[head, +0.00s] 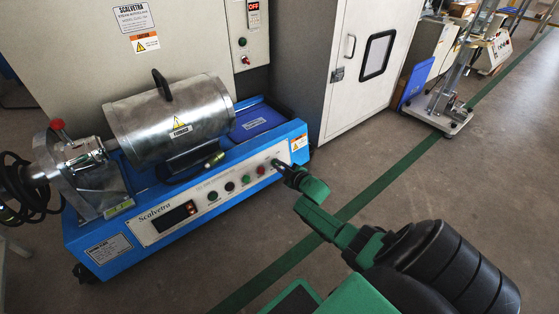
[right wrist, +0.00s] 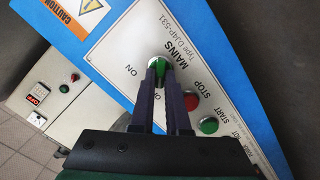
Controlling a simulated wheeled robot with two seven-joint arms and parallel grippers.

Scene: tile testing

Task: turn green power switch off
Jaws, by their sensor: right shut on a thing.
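The green power switch (right wrist: 159,64) is a round knob under the "MAINS" label on the white control panel (right wrist: 128,40). In the right wrist view it sits between the fingertips of my right gripper (right wrist: 160,72), which is shut on it. In the head view my right gripper (head: 281,166) reaches the right end of the machine's panel, and its fingers hide the switch there. Part of the knob is hidden by the fingers in the right wrist view too, and its exact turn is hard to tell. My left gripper is not in view.
A red STOP button (right wrist: 190,102) and a green START button (right wrist: 208,126) lie close beside the right finger. The blue machine (head: 100,245) carries a metal drum (head: 175,118). A grey cabinet (head: 345,100) stands behind.

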